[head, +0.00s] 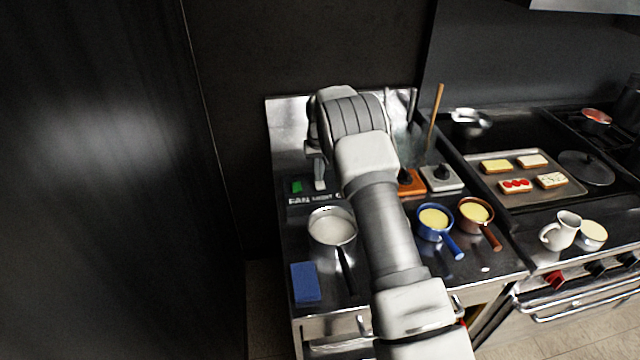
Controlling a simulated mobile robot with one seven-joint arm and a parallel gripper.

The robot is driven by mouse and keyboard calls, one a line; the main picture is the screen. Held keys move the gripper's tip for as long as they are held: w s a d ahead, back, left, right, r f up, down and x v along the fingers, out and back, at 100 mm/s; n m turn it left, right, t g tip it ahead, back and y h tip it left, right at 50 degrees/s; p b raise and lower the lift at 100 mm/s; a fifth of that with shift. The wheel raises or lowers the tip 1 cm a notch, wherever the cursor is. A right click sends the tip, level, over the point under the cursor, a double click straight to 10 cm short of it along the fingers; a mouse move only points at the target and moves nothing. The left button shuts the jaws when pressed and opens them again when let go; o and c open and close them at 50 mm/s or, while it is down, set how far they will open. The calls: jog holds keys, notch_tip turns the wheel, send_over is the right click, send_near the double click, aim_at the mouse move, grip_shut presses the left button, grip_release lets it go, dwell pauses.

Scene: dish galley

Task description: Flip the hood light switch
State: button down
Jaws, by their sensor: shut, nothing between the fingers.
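A dark switch panel (300,199) lettered "FAN", "LIGHT" and a third, partly covered word stands at the back left of the steel counter. A green switch (297,187) shows above "FAN". My gripper (320,184) points down at the panel, just above the "LIGHT" lettering, shut and empty. The light switch itself is hidden behind my gripper, so I cannot tell its position or whether I touch it. My forearm covers the right part of the panel.
A pan of white liquid (332,228) and a blue sponge (306,283) lie in front of the panel. Right of my arm are an orange unit (411,184), a grey unit (442,179), a blue pot (435,222) and a brown pot (474,212). A dark wall closes the left.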

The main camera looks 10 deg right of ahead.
notch_tip(320, 180, up, 7)
jog(key=p, duration=0.3)
dwell(0.5)
dwell(0.4)
jog(key=s+r+t+b, duration=0.1)
jog(key=s+r+t, duration=0.1)
jog(key=s+r, duration=1.9)
jog(key=s+t+b, duration=0.1)
jog(key=s, duration=2.3)
jog(key=shift+s+r+t, duration=0.15)
jog(key=shift+r+t, duration=0.1)
jog(key=shift+t, duration=0.15)
